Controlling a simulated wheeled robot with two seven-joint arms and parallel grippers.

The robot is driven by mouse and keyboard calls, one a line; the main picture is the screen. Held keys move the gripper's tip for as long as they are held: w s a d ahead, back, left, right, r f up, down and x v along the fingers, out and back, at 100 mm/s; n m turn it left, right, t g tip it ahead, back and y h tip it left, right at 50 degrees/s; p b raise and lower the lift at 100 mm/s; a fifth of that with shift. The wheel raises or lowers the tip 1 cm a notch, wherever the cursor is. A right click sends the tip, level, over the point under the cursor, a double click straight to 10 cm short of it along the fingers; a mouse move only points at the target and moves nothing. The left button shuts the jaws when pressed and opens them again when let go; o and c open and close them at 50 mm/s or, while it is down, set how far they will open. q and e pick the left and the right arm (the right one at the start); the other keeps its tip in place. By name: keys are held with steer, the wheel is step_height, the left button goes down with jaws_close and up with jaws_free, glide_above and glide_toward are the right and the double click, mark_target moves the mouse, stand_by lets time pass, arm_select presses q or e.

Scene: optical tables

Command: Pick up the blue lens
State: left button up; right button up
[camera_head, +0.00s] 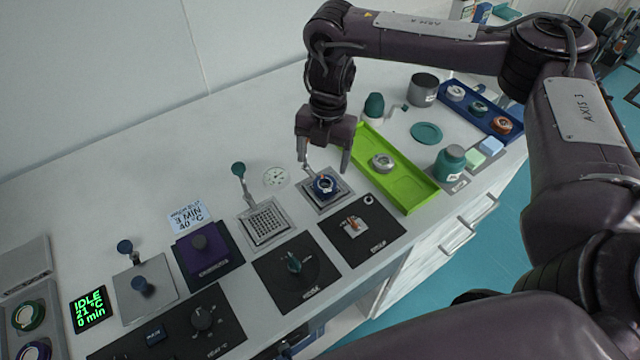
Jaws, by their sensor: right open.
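The blue lens (325,185) is a small round piece with a blue rim. It sits on a square grey plate (338,200) near the middle of the table. My right gripper (324,166) is just above and behind the lens, pointing down, with its fingers apart and nothing between them. One finger is at the left of the lens and the other at its upper right. From this angle I cannot tell whether a finger touches anything. My left gripper is not in view.
A lime green tray (408,196) holding a silver ring piece (382,162) lies close to the right. A lever (239,171) stands on the left by a perforated plate (264,222). Black knob panels (294,272) lie in front. A teal jar (451,162) stands farther right.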

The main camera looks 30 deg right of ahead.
mark_target(325, 183)
steer(key=shift+w+d, duration=0.1)
steer(key=shift+d, duration=0.9)
steer(key=shift+s+a+f, duration=0.1)
steer(key=shift+s+f, duration=0.05)
steer(key=shift+f, duration=0.3)
steer(key=shift+s+a+f, duration=0.1)
steer(key=shift+s+f, duration=0.05)
steer(key=shift+f, duration=0.3)
steer(key=shift+s+a+f+p, duration=0.1)
steer(key=shift+a+f+p, duration=0.1)
steer(key=shift+f, duration=0.7)
steer(key=shift+w+a+f+p, duration=0.1)
steer(key=shift+a+f+p, duration=0.15)
steer(key=shift+f, duration=0.65)
steer(key=shift+s+a+f+p, duration=0.1)
steer(key=shift+a+f+p, duration=0.1)
steer(key=shift+f, duration=0.7)
steer(key=c, duration=1.1)
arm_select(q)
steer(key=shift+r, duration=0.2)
arm_select(e)
steer(key=shift+r, duration=0.1)
